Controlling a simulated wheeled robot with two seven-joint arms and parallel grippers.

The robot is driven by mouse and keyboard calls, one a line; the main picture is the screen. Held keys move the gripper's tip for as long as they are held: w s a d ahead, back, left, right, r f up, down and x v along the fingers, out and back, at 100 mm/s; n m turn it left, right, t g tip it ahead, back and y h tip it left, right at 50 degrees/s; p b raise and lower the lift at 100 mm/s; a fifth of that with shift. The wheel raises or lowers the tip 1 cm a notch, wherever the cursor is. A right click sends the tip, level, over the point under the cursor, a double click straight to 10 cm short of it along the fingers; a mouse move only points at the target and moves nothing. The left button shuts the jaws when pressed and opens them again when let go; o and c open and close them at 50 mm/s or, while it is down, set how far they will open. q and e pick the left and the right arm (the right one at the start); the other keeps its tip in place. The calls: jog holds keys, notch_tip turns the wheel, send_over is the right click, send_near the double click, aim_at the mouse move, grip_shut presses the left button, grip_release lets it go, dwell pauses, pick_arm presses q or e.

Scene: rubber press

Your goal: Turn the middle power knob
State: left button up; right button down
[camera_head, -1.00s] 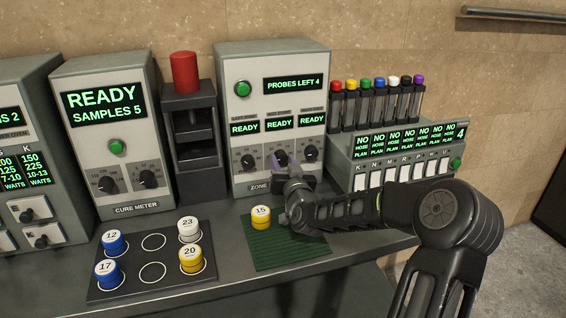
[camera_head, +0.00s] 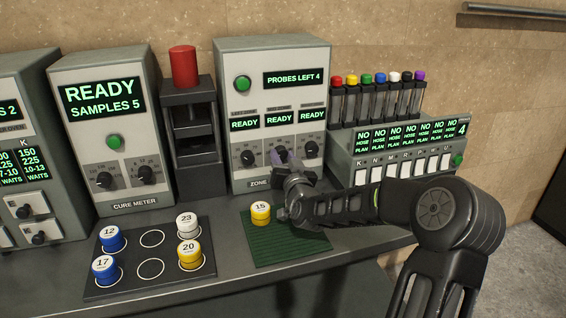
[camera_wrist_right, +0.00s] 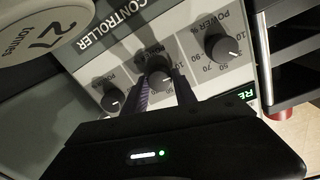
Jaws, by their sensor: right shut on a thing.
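The middle power knob (camera_wrist_right: 160,77) is a small black dial on the light-grey zone controller (camera_head: 272,60). It sits between the left power knob (camera_head: 247,157) and the right power knob (camera_head: 311,148). My right gripper (camera_head: 280,158) is at the middle knob, and in the right wrist view its two fingers (camera_wrist_right: 162,92) close on the knob from both sides. In the head view the gripper partly covers the knob. The displays above the knobs read READY. My left gripper is out of view.
A dark tray (camera_head: 150,288) with several canisters lies to the left. The cure meter (camera_head: 105,125) and the hose rack (camera_head: 400,155) flank the controller.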

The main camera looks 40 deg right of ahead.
jog(key=m+b, duration=0.6)
jog(key=b, duration=0.3)
jog(key=m+b, duration=0.7)
jog(key=b, duration=0.3)
jog(key=shift+f+y, duration=0.2)
jog(key=shift+y, duration=0.2)
jog(key=m+b, duration=0.2)
jog(key=shift+r+m, duration=0.15)
jog(key=shift+m, duration=0.15)
jog(key=shift+d+r+m+b, duration=0.1)
jog(key=shift+m+b, duration=0.3)
jog(key=c, duration=1)
grip_release()
jog(key=shift+s, duration=0.15)
jog(key=shift+s, duration=0.25)
jog(key=b+v, duration=0.1)
jog(key=v, duration=0.6)
jog(key=shift+r, duration=0.1)
